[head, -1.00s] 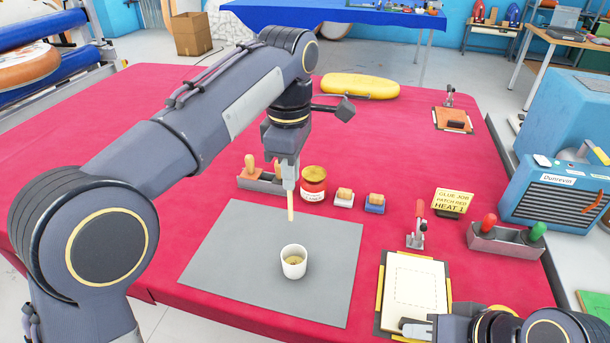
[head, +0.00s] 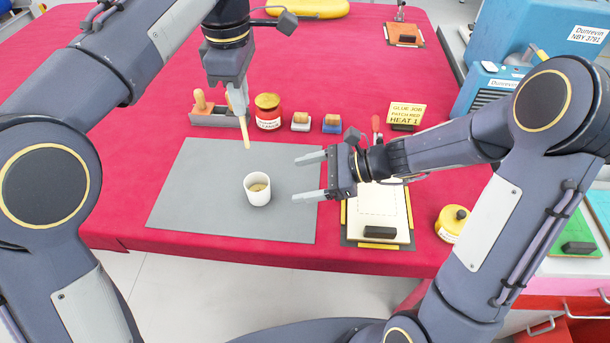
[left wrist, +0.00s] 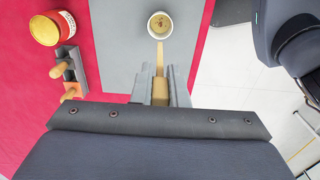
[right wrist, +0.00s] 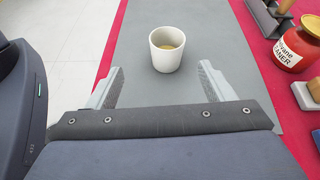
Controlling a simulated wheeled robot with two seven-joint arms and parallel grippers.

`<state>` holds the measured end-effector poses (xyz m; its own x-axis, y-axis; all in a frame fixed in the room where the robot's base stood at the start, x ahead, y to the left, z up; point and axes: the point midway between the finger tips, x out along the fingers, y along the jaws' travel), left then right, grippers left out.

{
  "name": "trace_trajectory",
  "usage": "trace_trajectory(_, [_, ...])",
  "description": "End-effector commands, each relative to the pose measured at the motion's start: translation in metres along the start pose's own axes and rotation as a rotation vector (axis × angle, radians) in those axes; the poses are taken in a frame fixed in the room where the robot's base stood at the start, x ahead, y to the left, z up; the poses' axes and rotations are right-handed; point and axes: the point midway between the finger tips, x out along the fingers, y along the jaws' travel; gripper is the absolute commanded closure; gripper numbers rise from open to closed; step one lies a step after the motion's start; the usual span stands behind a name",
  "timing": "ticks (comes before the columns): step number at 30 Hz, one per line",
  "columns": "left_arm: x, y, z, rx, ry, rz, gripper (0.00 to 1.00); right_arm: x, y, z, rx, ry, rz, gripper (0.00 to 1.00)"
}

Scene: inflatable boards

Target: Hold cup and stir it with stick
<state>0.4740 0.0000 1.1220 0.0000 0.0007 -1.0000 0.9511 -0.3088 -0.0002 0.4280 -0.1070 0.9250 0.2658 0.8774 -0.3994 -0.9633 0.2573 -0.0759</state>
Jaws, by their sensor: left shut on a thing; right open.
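A white cup (head: 257,190) stands upright on the grey mat (head: 190,195), with a tan-brown content inside. It also shows in the left wrist view (left wrist: 160,25) and the right wrist view (right wrist: 167,50). My left gripper (head: 238,98) is shut on a wooden stick (head: 245,132), which points down above the mat, behind the cup and apart from it in the head view. The stick also shows in the left wrist view (left wrist: 160,60). My right gripper (head: 309,177) is open and empty to the right of the cup, its fingers pointing toward it. The cup lies ahead of the open fingers.
Behind the mat stand a grey holder with wooden-handled tools (head: 215,117), a red jar (head: 268,112), two small blocks (head: 331,124) and a yellow sign (head: 405,115). A clipboard (head: 378,225) lies right of the mat, a yellow pot (head: 452,222) beyond it. The mat's left part is clear.

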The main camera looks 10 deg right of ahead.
Motion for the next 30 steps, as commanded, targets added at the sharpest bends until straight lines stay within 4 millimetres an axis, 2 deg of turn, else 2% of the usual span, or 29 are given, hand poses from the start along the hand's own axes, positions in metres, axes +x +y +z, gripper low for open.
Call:
trace_trajectory(3, [0.000, 0.000, 0.000, 0.000, 0.000, 0.000, 1.00, 0.008, -0.008, -0.008, 0.074, -0.014, -0.014, 0.25])
trace_trajectory(8, [0.000, 0.000, 0.000, 0.000, 0.000, 0.000, 1.00, 0.020, -0.010, -0.009, 0.096, -0.019, -0.017, 0.25])
trace_trajectory(21, [0.000, 0.000, 0.000, 0.000, 0.000, 0.000, 1.00, 0.099, -0.010, -0.008, 0.092, -0.017, -0.014, 0.25])
trace_trajectory(25, [0.000, 0.000, 0.000, 0.000, 0.000, 0.000, 1.00, 0.116, -0.011, -0.008, 0.092, -0.017, -0.016, 0.25])
trace_trajectory(30, [0.000, 0.000, 0.000, 0.000, 0.000, 0.000, 1.00, 0.127, -0.012, -0.008, 0.091, -0.017, -0.018, 0.25])
